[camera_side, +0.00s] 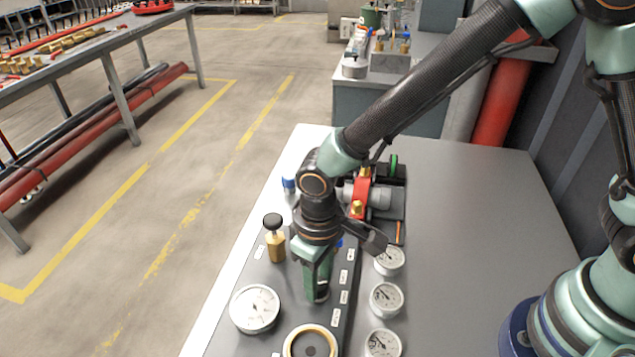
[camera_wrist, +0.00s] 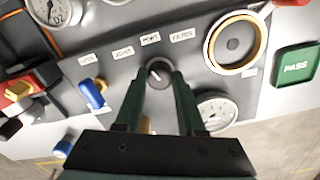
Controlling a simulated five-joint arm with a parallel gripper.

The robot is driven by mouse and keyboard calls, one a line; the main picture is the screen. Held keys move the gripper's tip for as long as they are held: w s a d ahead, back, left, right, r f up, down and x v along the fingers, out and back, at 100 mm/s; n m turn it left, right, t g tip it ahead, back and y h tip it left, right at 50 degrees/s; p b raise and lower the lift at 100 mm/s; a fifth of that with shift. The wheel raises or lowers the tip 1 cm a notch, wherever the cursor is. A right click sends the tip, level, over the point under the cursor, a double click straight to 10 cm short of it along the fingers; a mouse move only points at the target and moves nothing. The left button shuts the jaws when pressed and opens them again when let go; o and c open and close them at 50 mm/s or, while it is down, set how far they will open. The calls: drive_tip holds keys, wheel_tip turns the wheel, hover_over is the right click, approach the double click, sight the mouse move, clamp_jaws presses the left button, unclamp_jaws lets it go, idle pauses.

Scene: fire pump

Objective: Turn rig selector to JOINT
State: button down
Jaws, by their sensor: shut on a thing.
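The rig selector (camera_wrist: 158,72) is a small dark round knob with a pale pointer mark, set in the grey panel (camera_wrist: 195,75). In the wrist view it sits between the tips of my gripper (camera_wrist: 160,84), whose green fingers are shut on it. In the side view my gripper (camera_side: 317,296) points down at the panel and hides the knob. A row of white labels (camera_wrist: 150,39) lies beyond the knob in the wrist view.
A brass ring port (camera_wrist: 236,43) and a dial gauge (camera_wrist: 218,112) lie close to the knob. A blue lever (camera_wrist: 93,95) stands to its left. A green PASS block (camera_wrist: 296,63) is at far right. A brass valve with black knob (camera_side: 274,238) stands left of my gripper. The right tabletop (camera_side: 480,220) is clear.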

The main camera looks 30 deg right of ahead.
sight(319, 283)
drive_tip(key=shift+n, duration=2.1)
drive_tip(key=c, duration=0.5)
unclamp_jaws()
drive_tip(key=shift+r, duration=0.1)
wheel_tip(319, 283, up, 12)
